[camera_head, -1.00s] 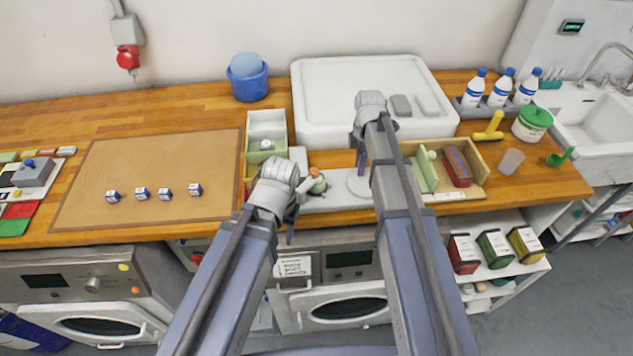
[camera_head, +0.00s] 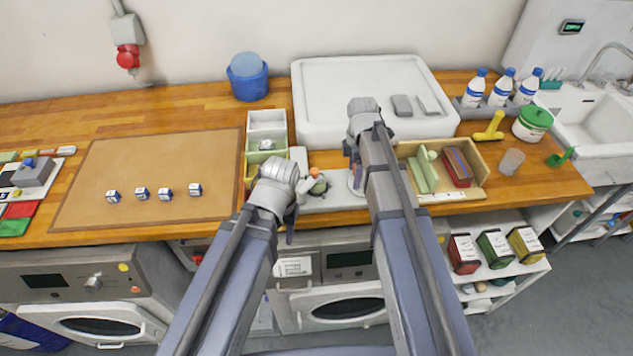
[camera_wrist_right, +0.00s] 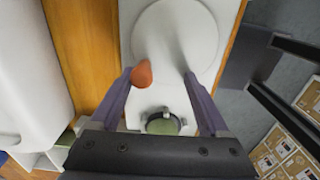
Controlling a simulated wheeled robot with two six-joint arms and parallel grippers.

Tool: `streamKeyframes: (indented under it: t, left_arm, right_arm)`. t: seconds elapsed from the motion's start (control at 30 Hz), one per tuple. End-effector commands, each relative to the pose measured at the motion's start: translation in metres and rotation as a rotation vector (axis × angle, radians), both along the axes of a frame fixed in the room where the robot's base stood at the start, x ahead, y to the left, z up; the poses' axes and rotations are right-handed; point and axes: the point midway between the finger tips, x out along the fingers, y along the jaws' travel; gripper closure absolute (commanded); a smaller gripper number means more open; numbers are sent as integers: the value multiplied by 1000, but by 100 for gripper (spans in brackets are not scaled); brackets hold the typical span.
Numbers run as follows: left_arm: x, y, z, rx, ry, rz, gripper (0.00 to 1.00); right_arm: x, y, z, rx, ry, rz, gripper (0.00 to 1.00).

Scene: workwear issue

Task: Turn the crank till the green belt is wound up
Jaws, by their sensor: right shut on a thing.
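The winder has a pale base (camera_head: 335,203) at the counter's front edge, with a round white disc (camera_wrist_right: 175,42) and a green belt roll (camera_wrist_right: 162,125); the roll also shows in the head view (camera_head: 318,187). An orange knob (camera_wrist_right: 142,74) shows at the fingertips of my right gripper (camera_wrist_right: 158,76), which is over the disc and shut on the knob. The fingers and arm hide part of the disc in the head view. My left gripper (camera_head: 290,218) hangs left of the winder; its fingers are mostly hidden and its jaw state is unclear.
A divided box (camera_head: 266,122) stands behind my left gripper. A large white tray (camera_head: 320,80) is behind the winder. A wooden box (camera_head: 478,160) holding a red block is close on the right. A brown mat (camera_head: 120,170) with several small blocks lies left.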

Motion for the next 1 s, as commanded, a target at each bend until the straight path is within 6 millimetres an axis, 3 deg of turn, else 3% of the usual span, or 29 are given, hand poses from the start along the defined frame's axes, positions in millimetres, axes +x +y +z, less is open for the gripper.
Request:
streamKeyframes:
  t: [0.47, 1.0]
  left_arm:
    - [0, 0, 2, 0, 0, 0, 50]
    - [0, 0, 50, 0, 0, -2, 50]
  right_arm:
    - [-3, -1, 2, -3, 6, -2, 45]
    - [0, 0, 50, 0, 2, 0, 45]
